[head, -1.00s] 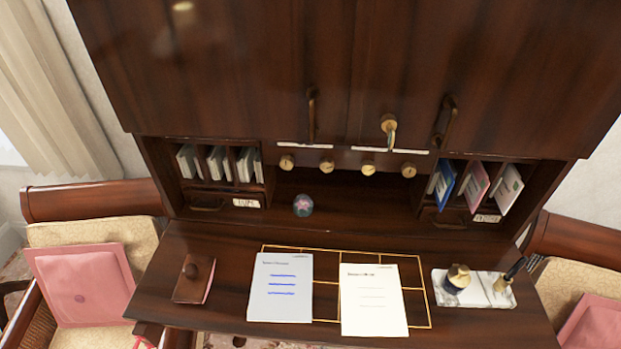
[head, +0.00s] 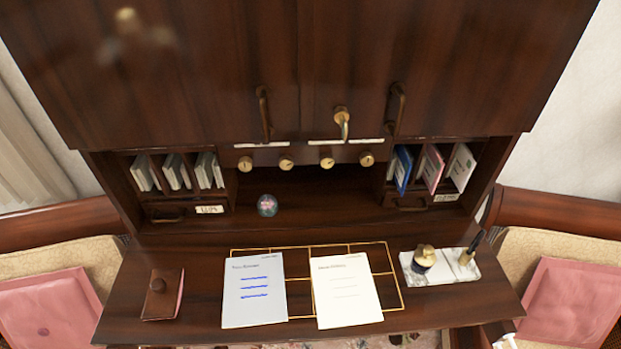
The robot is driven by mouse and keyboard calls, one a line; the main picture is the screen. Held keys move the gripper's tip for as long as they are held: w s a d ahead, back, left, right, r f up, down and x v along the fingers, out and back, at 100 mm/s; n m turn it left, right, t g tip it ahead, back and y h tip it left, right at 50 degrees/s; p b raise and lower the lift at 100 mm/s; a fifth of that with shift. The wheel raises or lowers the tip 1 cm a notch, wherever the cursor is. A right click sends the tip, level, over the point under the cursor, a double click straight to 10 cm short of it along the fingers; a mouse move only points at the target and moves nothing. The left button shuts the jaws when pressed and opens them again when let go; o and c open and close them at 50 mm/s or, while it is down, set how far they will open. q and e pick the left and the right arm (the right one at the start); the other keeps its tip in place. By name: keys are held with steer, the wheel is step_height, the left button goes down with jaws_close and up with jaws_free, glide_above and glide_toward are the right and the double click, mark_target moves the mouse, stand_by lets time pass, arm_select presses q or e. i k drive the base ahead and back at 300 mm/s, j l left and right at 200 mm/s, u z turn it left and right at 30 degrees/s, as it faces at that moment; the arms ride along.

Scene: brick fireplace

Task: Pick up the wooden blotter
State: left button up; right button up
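The wooden blotter (head: 161,296) is a small dark brown block with a round knob on top and a pinkish side edge. It lies on the left part of the desk top, to the left of the paper with blue lines. Nothing covers it.
The desk top (head: 205,257) carries a paper with blue lines (head: 253,304), a second paper (head: 346,301), a gold grid (head: 392,291) and a marble inkstand (head: 460,271). A glass paperweight (head: 267,205) sits further back. Cushioned chairs flank the desk. Space around the blotter is clear.

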mark_target(162, 300)
steer(key=u, duration=1.05)
steer(key=k+u, duration=0.6)
steer(key=k+l, duration=0.05)
steer(key=k, duration=0.05)
